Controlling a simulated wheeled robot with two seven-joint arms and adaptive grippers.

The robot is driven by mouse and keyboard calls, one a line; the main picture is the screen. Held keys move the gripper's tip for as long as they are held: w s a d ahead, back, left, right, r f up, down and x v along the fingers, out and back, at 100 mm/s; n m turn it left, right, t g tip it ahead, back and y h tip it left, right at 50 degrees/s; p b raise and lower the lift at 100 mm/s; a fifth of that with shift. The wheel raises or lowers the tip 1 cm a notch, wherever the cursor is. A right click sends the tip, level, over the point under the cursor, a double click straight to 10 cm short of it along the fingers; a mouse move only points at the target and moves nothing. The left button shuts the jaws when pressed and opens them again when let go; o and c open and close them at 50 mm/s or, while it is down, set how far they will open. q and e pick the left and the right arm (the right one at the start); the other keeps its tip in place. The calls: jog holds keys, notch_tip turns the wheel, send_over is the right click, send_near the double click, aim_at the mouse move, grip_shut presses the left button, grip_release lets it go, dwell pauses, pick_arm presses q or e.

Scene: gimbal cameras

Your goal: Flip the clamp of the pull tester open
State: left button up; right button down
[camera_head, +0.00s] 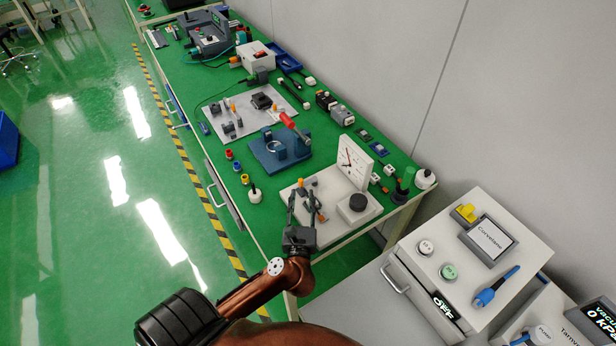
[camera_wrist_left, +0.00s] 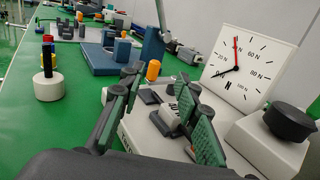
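The pull tester is a white base (camera_head: 335,213) with a square dial (camera_head: 352,163) and a black knob (camera_head: 357,202) at the near end of the green bench. In the left wrist view its dial (camera_wrist_left: 250,65) reads in N, and the knob (camera_wrist_left: 289,121) is at the right. The clamp has dark grey parts and an orange tip (camera_wrist_left: 153,70), also visible in the head view (camera_head: 300,182). My left gripper (camera_head: 302,198) is open over the base's near side. Its green-padded fingers (camera_wrist_left: 160,82) straddle the clamp area, partly hiding it; contact is unclear. My right gripper is not in view.
A blue fixture (camera_head: 265,152) with a red-handled lever (camera_head: 290,124) stands just beyond. A white-based peg (camera_head: 254,195) stands left of the tester. A white weight (camera_head: 425,179) is at the right corner. A control cabinet (camera_head: 450,300) stands nearer right.

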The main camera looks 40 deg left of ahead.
aim_at(300, 182)
pick_arm(q)
jog(key=shift+w+a, duration=0.2)
jog(key=shift+a, duration=0.1)
jog(key=x, duration=0.6)
jog(key=shift+s+a+b, duration=0.2)
jog(key=shift+b, duration=0.2)
jog(key=shift+w+a, duration=0.25)
jog(key=shift+w, duration=0.1)
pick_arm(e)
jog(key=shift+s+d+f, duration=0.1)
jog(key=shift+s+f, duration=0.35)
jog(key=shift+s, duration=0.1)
pick_arm(q)
grip_shut()
